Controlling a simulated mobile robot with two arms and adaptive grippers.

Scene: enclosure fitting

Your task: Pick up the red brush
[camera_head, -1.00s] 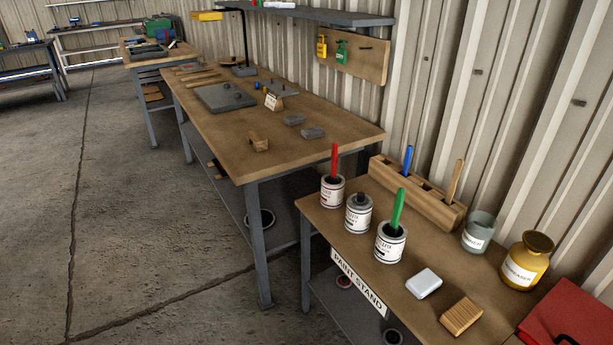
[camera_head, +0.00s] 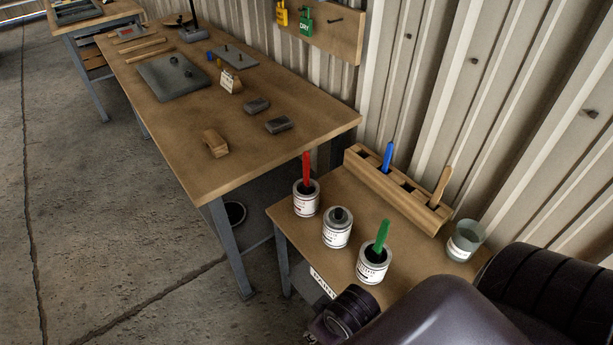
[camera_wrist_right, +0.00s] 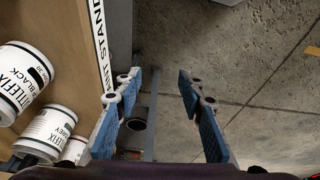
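The red brush (camera_head: 306,168) stands upright, handle up, in a white-labelled paint can (camera_head: 306,198) at the left end of the paint stand (camera_head: 335,182). Its lower end is hidden inside the can. My right arm enters the head view at the lower right, with its gripper fingers not clearly visible there. In the right wrist view my right gripper (camera_wrist_right: 158,80) is open and empty, beside the stand's front edge, with floor showing between the fingers. The brush is not visible in that view. My left gripper is not in view.
A can with a dark top (camera_head: 337,228) and one holding a green brush (camera_head: 381,237) stand close by. A wooden holder (camera_head: 385,192) with a blue brush (camera_head: 388,157) is behind, and a glass jar (camera_head: 465,241) is at right. The larger workbench (camera_head: 170,130) adjoins on the left.

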